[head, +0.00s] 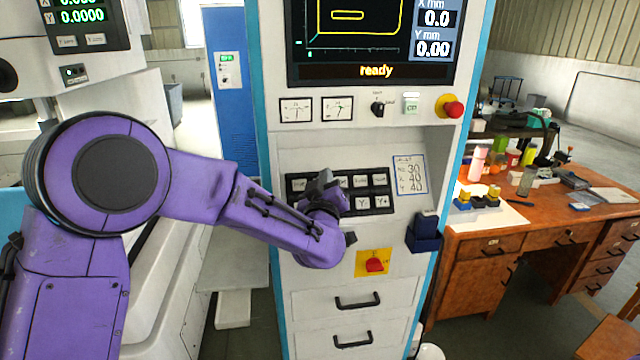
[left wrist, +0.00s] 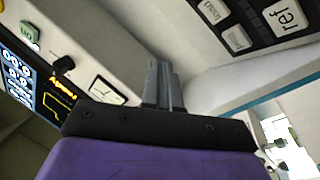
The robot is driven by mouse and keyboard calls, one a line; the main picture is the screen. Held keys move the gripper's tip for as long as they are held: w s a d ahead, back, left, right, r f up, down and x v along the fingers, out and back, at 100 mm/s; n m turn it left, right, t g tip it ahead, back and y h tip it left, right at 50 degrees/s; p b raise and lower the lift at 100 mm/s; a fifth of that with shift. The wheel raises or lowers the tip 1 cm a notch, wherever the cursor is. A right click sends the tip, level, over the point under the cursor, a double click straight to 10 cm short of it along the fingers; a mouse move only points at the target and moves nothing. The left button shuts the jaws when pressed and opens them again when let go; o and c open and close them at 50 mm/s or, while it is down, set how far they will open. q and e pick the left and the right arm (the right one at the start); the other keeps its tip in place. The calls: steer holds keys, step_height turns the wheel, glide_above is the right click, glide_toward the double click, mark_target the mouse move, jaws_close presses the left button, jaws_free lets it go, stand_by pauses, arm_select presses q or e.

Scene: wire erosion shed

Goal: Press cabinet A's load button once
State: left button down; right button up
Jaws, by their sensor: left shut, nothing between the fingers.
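A white cabinet (head: 285,249) with blue side edges stands in front of me. Its screen (head: 370,30) reads "ready". I see no letter naming it. A dark key panel (head: 352,193) with two rows of pale keys is on its sloped front; it also shows in the left wrist view (left wrist: 262,25), where one key reads "ref". My left gripper (head: 325,187) is shut and empty in front of the panel's left half, hiding several keys. In the left wrist view its fingertips (left wrist: 160,70) point at pale cabinet surface beside the keys. My right gripper is out of view.
A red mushroom button (head: 452,109) and a small black knob (head: 377,108) sit above the panel. A red switch on a yellow plate (head: 374,264) is below it. A dark blue box (head: 424,234) juts out at right. A cluttered wooden desk (head: 520,235) stands further right.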

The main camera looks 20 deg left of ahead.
arm_select(q)
steer(key=shift+f, duration=0.1)
steer(key=shift+w+a+f+b, duration=0.65)
steer(key=shift+w+f, duration=0.2)
steer(key=shift+w, duration=0.15)
steer(key=shift+w+a+f+b, duration=0.65)
steer(key=shift+w+f, duration=0.2)
steer(key=shift+w, duration=0.2)
steer(key=shift+w+a+f+b, duration=0.65)
steer(key=shift+w+f, duration=0.2)
steer(key=shift+w, duration=0.15)
steer(key=shift+w+a+f, duration=0.1)
steer(key=shift+w+f, duration=0.15)
steer(key=shift+w, duration=0.05)
